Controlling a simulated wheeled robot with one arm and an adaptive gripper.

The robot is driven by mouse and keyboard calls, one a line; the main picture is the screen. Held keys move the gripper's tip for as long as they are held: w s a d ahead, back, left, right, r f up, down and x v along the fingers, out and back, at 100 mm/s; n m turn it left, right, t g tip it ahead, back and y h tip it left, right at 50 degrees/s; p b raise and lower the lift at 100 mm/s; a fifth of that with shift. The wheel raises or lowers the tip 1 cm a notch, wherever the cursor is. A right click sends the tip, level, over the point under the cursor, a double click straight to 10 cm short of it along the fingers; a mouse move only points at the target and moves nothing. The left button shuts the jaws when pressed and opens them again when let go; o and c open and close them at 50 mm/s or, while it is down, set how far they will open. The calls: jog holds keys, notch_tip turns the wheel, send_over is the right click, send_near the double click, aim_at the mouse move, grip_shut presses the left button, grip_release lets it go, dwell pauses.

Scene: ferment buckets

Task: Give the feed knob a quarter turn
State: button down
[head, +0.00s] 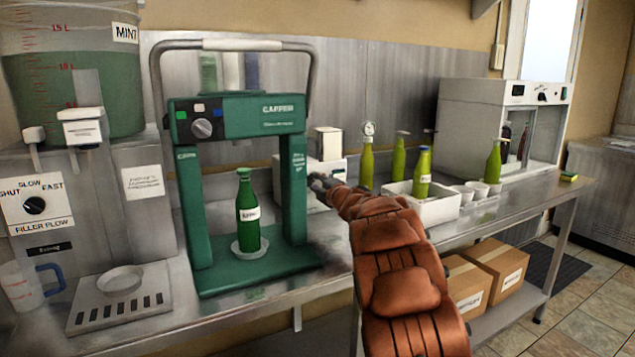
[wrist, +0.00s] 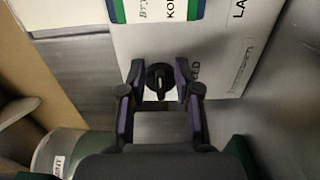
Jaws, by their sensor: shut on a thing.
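The feed knob (wrist: 159,76) is a small black dial with a pale pointer line, on the front of a white machine (wrist: 215,40). In the wrist view the pointer runs roughly up and down the picture. My gripper (wrist: 159,72) has one finger on each side of the knob and is shut on it. The printed label beside the knob is partly covered by a finger. In the head view my gripper (head: 318,182) reaches to the white machine (head: 337,172), just right of the green capper post. The knob is hidden there.
The green capper (head: 190,220) with a green bottle (head: 247,212) stands close left of my gripper. A white tray (head: 432,207) and several green bottles stand to the right on the steel bench. The filler with its own dial (head: 34,204) is at far left.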

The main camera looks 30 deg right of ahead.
jog(key=shift+a, duration=0.1)
jog(key=c, duration=1.1)
grip_release()
jog(key=shift+w, duration=0.1)
jog(key=shift+o, duration=1.4)
jog(key=s+a, duration=0.1)
jog(key=s, duration=1.1)
